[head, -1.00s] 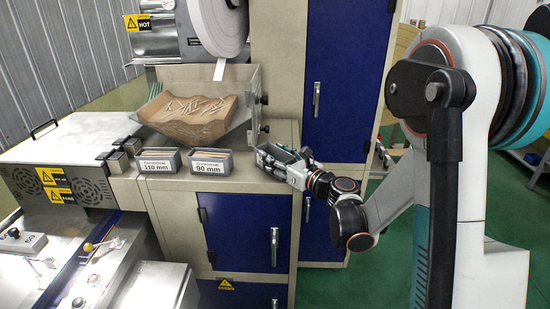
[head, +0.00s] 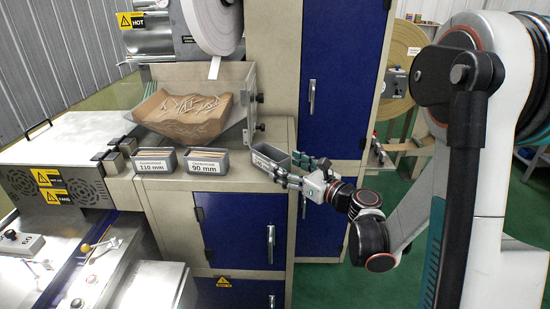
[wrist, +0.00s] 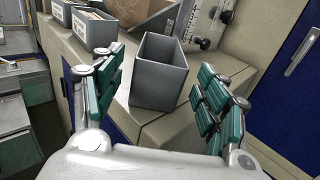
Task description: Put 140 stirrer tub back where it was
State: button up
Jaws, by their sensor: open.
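A grey open-topped tub (head: 268,160) stands upright on the beige cabinet top, right of the 90 mm tub. Its front label is too small to read surely. In the wrist view the tub (wrist: 158,80) stands between and just beyond my finger pads, and its visible inside looks empty. My gripper (head: 304,171) is open at the tub's right side, with its fingers spread and pointing toward it. In the wrist view my gripper (wrist: 160,66) shows a gap between the tub and the pads on both sides.
The 90 mm tub (head: 205,168) and 110 mm tub (head: 156,168) stand in a row to the left. A hopper with wooden sticks (head: 192,112) is behind them. The tall cabinet (head: 346,80) rises behind my gripper. The cabinet top's front edge (head: 225,184) runs close before the tubs.

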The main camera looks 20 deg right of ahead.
jog(key=shift+v, duration=2.35)
jog(key=shift+r, duration=0.1)
